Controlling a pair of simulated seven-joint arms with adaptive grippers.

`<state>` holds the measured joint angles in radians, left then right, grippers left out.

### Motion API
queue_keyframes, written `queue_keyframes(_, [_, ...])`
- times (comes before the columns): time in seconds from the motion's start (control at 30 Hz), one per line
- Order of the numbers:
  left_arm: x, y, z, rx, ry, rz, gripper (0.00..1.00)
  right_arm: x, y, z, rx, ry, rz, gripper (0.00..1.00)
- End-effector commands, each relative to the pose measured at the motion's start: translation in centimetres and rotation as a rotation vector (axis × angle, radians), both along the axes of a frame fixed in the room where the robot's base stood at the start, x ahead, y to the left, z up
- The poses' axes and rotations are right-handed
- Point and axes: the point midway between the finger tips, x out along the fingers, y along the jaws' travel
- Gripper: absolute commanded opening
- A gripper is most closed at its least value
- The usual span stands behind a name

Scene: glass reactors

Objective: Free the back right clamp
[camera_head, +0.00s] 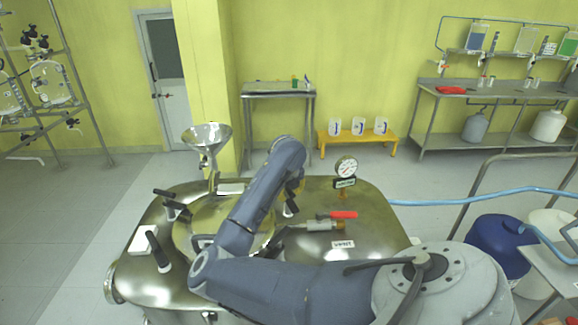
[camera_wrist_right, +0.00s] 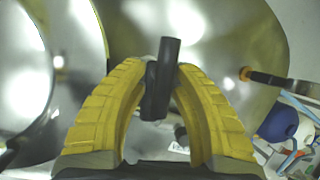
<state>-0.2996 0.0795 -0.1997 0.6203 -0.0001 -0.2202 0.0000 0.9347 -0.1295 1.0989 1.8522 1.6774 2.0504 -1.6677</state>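The steel reactor lid (camera_head: 375,215) fills the lower middle of the head view. Its round hatch cover (camera_head: 185,236) is ringed by clamps with black handles. The back right clamp (camera_head: 291,208) shows as a short black handle just below my right gripper (camera_head: 297,187), which is partly hidden by my own arm. In the right wrist view the black clamp handle (camera_wrist_right: 163,78) stands tilted between the yellow fingertips of my right gripper (camera_wrist_right: 162,72). The fingers close in on it from both sides and appear to touch it. My left gripper is not in view.
A red-handled valve (camera_head: 325,223) and a pressure gauge (camera_head: 346,167) stand right of the clamp. A steel funnel (camera_head: 207,137) rises at the back left. Other black clamp handles (camera_head: 158,250) sit left of the hatch. A blue hose (camera_head: 470,198) runs off to the right.

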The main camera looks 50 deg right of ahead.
Motion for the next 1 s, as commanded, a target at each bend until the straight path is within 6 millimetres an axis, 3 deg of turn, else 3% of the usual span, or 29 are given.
queue_keyframes(0.1, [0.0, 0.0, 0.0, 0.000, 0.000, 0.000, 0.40, 0.0, -0.1, 0.2, -0.003, -0.003, -0.001, 0.41])
queue_keyframes(0.47, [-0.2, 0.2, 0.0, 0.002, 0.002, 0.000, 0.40, 0.0, 0.0, 1.0, -0.007, -0.006, -0.002, 0.41])
queue_keyframes(1.0, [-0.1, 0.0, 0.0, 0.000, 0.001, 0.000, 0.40, -2.3, 2.8, 8.7, -0.004, -0.009, -0.003, 0.41])
